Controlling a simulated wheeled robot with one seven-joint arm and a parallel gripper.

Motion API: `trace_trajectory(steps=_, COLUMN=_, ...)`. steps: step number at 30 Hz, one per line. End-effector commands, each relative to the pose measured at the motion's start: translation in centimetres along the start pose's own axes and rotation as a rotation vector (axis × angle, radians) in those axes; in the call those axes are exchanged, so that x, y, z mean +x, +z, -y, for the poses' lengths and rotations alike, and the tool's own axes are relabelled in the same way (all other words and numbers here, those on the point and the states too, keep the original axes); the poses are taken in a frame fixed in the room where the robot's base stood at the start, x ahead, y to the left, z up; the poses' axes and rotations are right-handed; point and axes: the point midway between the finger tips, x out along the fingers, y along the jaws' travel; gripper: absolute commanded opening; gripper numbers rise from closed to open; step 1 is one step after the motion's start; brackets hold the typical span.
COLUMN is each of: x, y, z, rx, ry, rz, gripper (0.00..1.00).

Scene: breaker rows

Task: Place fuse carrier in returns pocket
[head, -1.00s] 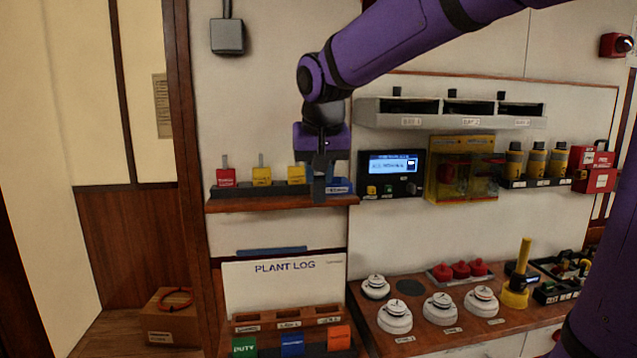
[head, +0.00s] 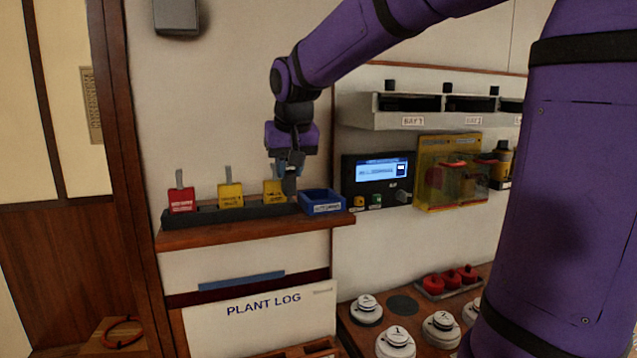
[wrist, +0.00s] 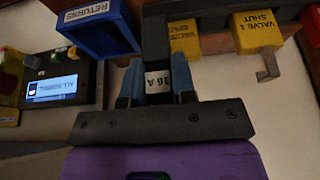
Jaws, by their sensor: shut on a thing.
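The fuse carrier (wrist: 158,82) is a dark piece with a white "16 A" label, seen in the wrist view. My gripper (wrist: 157,78) is shut on it, one blue-grey finger on each side. The returns pocket (wrist: 101,30) is an open blue bin labelled "RETURNS", just left of the held carrier in the wrist view. In the head view the pocket (head: 321,204) sits at the right end of the wooden shelf. My gripper (head: 289,180) hangs just left of it and a little higher, in front of a yellow tag. The carrier is hard to make out there.
Yellow tags (head: 230,195) and a red tag (head: 181,200) stand in a dark rack on the shelf (head: 250,233). A display panel (head: 383,180) is right of the pocket. Bay boxes (head: 440,108) project from the wall above. My arm hides the right side.

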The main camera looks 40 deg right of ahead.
Motion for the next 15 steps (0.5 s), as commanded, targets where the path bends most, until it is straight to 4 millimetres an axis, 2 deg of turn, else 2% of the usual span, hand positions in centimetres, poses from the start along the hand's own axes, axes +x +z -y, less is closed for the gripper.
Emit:
trace_trajectory(steps=3, x=0.8, y=-1.1, z=-2.6, rx=0.006, ry=0.001, rz=0.001, gripper=0.01)
trace_trajectory(steps=7, x=1.4, y=-2.1, z=-4.9, rx=0.005, ry=0.000, rz=0.000, gripper=0.01)
trace_trajectory(steps=10, x=1.8, y=-2.6, z=-6.2, rx=0.002, ry=0.001, rz=0.000, gripper=0.01)
trace_trajectory(steps=15, x=2.1, y=-3.0, z=-7.1, rx=0.000, ry=-0.001, rz=0.000, gripper=0.01)
